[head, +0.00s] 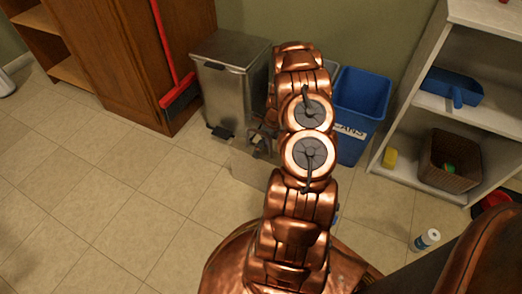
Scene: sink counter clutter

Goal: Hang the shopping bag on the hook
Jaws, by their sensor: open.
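My copper arm rises up the middle of the head view. Dark parts of my gripper (262,139) show just left of the arm, small and partly hidden behind it; it is open, and nothing can be made out between its fingers. I cannot make out a shopping bag or a hook in this view. A pale, box-like thing (250,169) stands on the floor behind my arm, mostly hidden; I cannot tell what it is.
A steel pedal bin (228,80) and a blue bin (361,100) stand against the green wall. A red broom (166,45) leans on a wooden cabinet (110,50). White shelves (460,113) stand right. A white bottle (426,239) lies on the floor. The tiled floor at left is clear.

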